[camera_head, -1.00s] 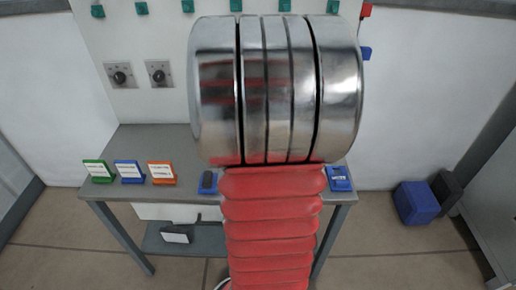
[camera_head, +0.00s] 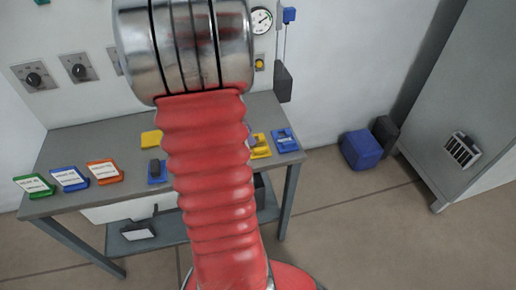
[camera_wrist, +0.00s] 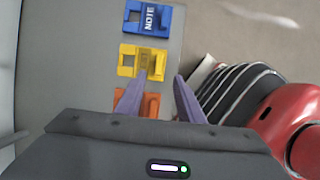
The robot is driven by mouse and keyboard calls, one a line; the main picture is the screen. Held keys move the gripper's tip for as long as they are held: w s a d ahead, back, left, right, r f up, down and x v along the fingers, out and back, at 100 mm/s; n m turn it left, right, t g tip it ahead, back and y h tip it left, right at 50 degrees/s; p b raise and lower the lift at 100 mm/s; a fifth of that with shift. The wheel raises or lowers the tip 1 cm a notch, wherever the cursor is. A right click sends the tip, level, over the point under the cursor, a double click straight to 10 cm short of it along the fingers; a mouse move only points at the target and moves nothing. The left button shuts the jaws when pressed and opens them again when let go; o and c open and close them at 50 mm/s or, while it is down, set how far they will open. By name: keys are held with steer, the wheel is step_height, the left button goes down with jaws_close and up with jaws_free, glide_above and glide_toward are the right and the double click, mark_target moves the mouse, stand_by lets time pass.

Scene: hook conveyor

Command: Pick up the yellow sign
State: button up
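In the wrist view a yellow sign-like piece (camera_wrist: 143,62) with a square opening lies on the grey table, just beyond my fingertips. My gripper (camera_wrist: 158,82) is open, with its two purple fingers apart and nothing seen held between them. In the head view a yellow piece (camera_head: 260,147) shows just right of my arm, partly hidden by it. Another flat yellow piece (camera_head: 151,138) lies farther back, left of my arm. I cannot tell whether it is also a sign. My gripper is hidden behind my arm in the head view.
A blue piece marked NOTE (camera_wrist: 148,18) lies beyond the yellow one; an orange piece (camera_wrist: 150,106) lies near my fingers. Green (camera_head: 34,185), blue (camera_head: 69,178) and orange (camera_head: 104,171) signs stand at the table's left. A blue box (camera_head: 361,149) is on the floor, right.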

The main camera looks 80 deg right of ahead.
mark_target(260, 149)
steer(key=shift+x, duration=2)
steer(key=shift+x, duration=2.6)
steer(key=shift+s+d, duration=0.1)
steer(key=shift+d, duration=0.05)
steer(key=shift+c, duration=0.2)
jaws_close()
